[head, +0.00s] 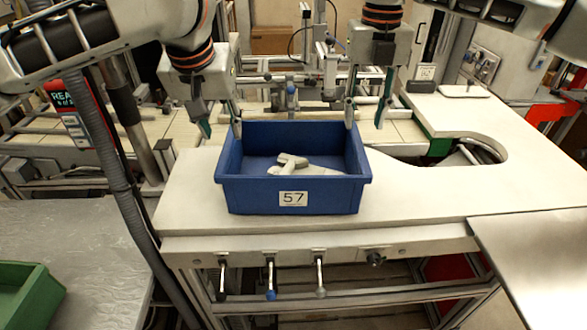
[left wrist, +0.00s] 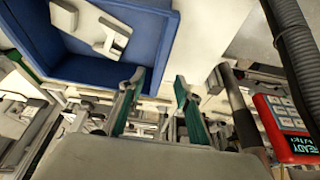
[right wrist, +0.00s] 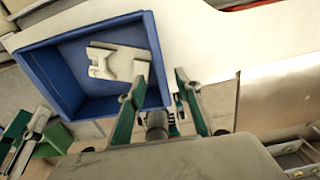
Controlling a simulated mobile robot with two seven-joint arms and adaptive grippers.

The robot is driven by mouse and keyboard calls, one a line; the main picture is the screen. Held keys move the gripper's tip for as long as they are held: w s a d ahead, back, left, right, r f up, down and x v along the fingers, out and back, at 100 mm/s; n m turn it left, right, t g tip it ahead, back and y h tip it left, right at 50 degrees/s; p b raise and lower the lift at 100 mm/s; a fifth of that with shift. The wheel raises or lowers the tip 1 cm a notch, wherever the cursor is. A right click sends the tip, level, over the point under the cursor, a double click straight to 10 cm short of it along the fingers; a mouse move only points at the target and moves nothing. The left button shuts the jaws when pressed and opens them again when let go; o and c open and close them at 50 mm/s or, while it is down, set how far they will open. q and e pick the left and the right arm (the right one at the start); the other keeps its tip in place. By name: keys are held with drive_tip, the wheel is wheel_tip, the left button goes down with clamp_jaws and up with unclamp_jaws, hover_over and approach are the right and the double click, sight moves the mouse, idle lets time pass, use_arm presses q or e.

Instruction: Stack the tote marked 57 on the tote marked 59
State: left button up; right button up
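The blue tote marked 57 (head: 293,199) stands upright on the pale worktop, with light grey parts (head: 290,166) inside it. My left gripper (head: 221,126) is open and empty by its far left corner. My right gripper (head: 365,120) is open and empty by its far right corner, one finger close to the rim. The tote also shows in the left wrist view (left wrist: 92,70) and the right wrist view (right wrist: 75,72). Whether any finger touches the tote, I cannot tell. No tote with a readable 59 is in view.
A green tote (head: 32,296), its label unseen, sits partly cut off on a grey table (head: 85,235) at lower left. The pale worktop (head: 440,195) is clear to the right of the blue tote. A pillar and hose stand at left; machinery lies behind.

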sight(227, 145)
drive_tip(key=shift+s, duration=0.1)
